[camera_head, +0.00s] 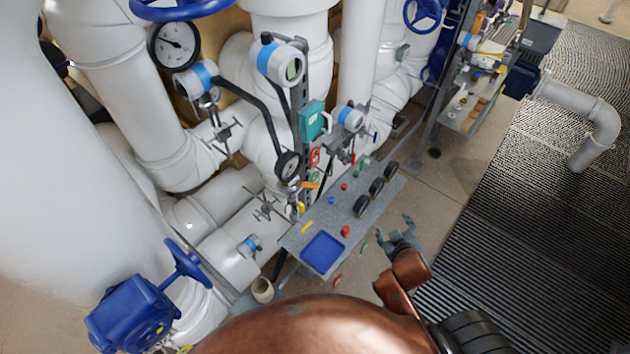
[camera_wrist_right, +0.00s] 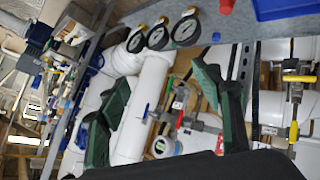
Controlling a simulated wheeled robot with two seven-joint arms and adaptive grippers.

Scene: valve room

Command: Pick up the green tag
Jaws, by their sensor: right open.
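A small flat green piece (camera_head: 364,246), which looks like the green tag, shows just off the near edge of the grey shelf (camera_head: 320,217). I cannot tell whether it hangs there or lies lower down. Another small green item (camera_head: 358,173) is at the far end of the shelf. My right gripper (camera_head: 400,236) is beside the shelf's near edge, to the right of the flat green piece and apart from it. In the right wrist view my right gripper (camera_wrist_right: 165,105) has its two dark green fingers spread, with nothing held between them. My left gripper is not in view.
The shelf holds a blue tray (camera_head: 322,251), three black gauges (camera_head: 376,187) and small red, blue and yellow items. A red piece (camera_head: 337,280) is off its near edge. Pipes and a gauge post crowd behind.

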